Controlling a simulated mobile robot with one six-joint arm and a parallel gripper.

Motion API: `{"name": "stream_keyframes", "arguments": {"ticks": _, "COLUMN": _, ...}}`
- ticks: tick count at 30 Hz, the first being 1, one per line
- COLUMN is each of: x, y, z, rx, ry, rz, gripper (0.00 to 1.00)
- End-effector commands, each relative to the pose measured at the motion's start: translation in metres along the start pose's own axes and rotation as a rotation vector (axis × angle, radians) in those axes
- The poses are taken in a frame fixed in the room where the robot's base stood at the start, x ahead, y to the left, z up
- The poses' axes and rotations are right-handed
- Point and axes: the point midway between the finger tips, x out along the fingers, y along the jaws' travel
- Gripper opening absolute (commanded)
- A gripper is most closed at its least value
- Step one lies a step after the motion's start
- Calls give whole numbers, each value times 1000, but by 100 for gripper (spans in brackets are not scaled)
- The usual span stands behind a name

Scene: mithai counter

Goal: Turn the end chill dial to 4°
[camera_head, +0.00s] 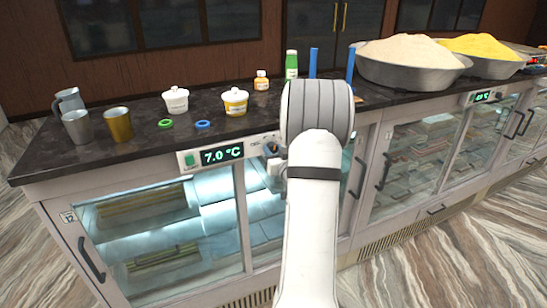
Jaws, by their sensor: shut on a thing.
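The end chill panel is on the front rail of the near counter, and its green display (222,155) reads 7.0 °C. The end chill dial (271,148) is a small dark knob at the panel's right end, partly hidden by my arm. My gripper (275,163) is at the dial, with only a small pale part showing left of my wrist. It is shut on the dial; the fingertips are mostly hidden. The dial's pointer cannot be read.
The dark countertop (105,152) holds metal cups (118,124), lidded white pots (175,100), a green bottle (291,65) and large bowls of powder (415,75). A second display (482,97) is on the right cabinet. Glass doors with dark handles (91,259) are below.

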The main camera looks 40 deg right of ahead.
Motion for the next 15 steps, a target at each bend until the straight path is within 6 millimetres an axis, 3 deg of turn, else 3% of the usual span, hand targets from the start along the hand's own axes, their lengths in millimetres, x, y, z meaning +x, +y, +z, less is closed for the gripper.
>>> {"name": "stream_keyframes", "arguments": {"ticks": 3, "x": 0, "y": 1, "z": 8, "rx": -80, "ry": 10, "rz": -1, "gripper": 11}}
{"name": "stream_keyframes", "arguments": {"ticks": 15, "x": 0, "y": 1, "z": 7, "rx": -382, "ry": 19, "rz": -1, "gripper": 11}}
